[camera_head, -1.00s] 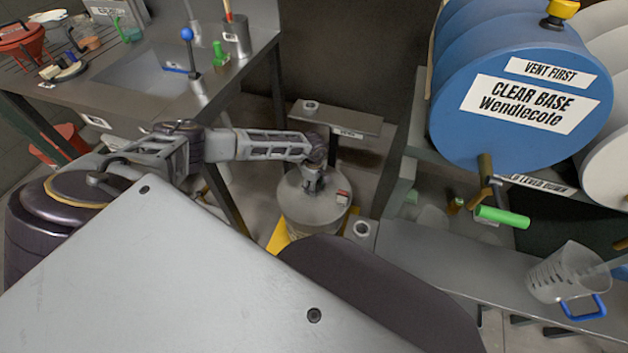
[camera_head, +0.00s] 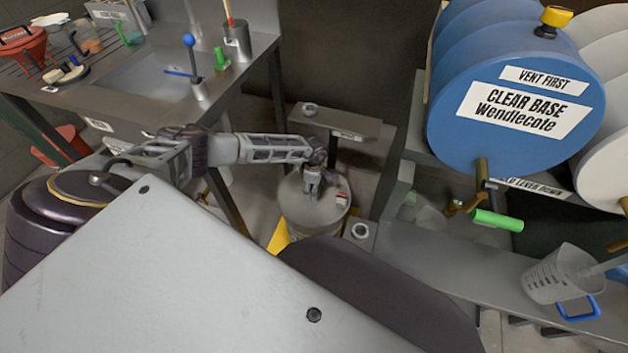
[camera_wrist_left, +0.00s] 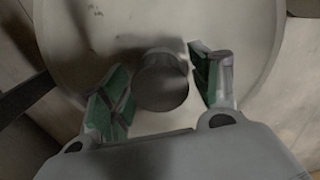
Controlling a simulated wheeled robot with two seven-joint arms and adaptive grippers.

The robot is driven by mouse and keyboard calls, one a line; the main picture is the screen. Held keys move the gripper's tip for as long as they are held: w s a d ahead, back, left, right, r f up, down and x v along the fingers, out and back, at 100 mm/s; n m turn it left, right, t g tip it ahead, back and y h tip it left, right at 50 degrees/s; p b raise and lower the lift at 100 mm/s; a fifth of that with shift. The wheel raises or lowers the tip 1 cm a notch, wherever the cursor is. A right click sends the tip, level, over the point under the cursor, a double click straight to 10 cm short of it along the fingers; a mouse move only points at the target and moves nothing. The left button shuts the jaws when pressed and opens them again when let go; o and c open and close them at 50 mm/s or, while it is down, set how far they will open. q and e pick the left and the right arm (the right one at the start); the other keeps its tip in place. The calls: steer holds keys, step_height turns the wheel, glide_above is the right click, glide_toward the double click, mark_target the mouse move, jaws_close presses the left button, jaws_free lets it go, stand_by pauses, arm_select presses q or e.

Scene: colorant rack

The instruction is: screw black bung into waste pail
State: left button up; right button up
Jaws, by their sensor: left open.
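The waste pail (camera_head: 296,208) is a light grey drum on the floor in the middle of the head view. Its pale lid (camera_wrist_left: 222,20) fills much of the left wrist view. The black bung (camera_wrist_left: 162,80) shows there as a dark round knob on the lid, partly in shadow; how far it is seated I cannot tell. My left gripper (camera_head: 312,190) is over the lid. In the left wrist view its green-padded fingers (camera_wrist_left: 160,90) are open, one on each side of the bung, with visible gaps. The head view hides the bung behind the gripper. My right gripper is not seen.
A yellow patch (camera_head: 278,238) shows beside the pail's base. A grey shelf (camera_head: 345,122) stands behind it. A steel bench with a sink (camera_head: 165,75) is at left. A blue drum (camera_head: 505,125) and a bench with a clear jug (camera_head: 556,275) are at right.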

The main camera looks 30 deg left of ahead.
arm_select(q)
steer(key=n+p, duration=0.2)
steer(key=n, duration=0.3)
steer(key=shift+r, duration=0.1)
steer(key=shift+n+p, duration=1.35)
steer(key=shift+n, duration=1.35)
steer(key=shift+c, duration=0.4)
